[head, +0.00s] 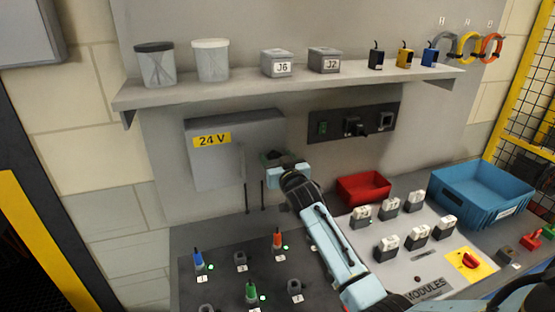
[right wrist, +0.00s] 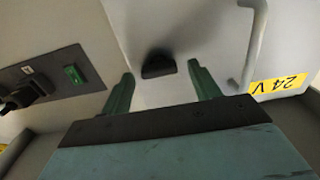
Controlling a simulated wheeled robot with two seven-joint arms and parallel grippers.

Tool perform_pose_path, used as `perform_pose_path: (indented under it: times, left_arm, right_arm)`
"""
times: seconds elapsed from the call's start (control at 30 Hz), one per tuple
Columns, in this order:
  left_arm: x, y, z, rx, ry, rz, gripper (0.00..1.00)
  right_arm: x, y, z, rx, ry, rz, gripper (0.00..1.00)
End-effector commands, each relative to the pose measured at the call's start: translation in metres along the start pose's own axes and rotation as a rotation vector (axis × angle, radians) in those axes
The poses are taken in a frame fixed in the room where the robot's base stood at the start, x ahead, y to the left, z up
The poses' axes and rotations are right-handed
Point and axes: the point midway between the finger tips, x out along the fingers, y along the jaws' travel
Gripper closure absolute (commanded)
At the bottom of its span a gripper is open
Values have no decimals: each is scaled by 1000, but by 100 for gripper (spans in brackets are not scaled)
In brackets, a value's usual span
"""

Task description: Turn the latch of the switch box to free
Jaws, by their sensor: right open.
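The switch box is the grey cabinet (head: 222,165) with a yellow 24 V label, on the back wall under the shelf; it also shows in the right wrist view (right wrist: 205,25). Its latch (right wrist: 158,65) is a small dark piece on the grey door, seen in the right wrist view. In the head view my right gripper hides it. My right gripper (head: 274,157) is at the door's right side; in the right wrist view its two green fingers (right wrist: 161,86) are open, with the latch between and just beyond the tips. I cannot see contact. My left gripper is out of view.
A black switch panel (head: 340,128) is right of the box. The door has a bar handle (right wrist: 257,45). A shelf (head: 290,84) with jars and small boxes hangs above. Below are a plug board (head: 220,280), a red bin (head: 363,188), white modules and a blue crate (head: 482,192).

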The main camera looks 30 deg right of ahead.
Motion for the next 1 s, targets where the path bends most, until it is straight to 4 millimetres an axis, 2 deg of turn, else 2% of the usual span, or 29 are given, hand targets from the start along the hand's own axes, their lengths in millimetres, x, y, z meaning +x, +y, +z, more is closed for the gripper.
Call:
perform_pose_path:
  times: [0.13, 0.4, 0.5, 0.77, 1.0]
  left_arm:
    - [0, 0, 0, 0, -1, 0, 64]
    - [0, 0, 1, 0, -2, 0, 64]
    - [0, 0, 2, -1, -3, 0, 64]
    - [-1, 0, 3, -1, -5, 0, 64]
    - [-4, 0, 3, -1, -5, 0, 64]
  right_arm:
    - [0, 0, 0, 0, 0, 0, 38]
    - [0, 0, 0, 0, 0, 0, 74]
    - [0, 0, 0, 0, 0, 0, 83]
    - [0, 0, 0, -33, 0, 0, 83]
    - [0, 0, 0, -162, 0, 0, 83]
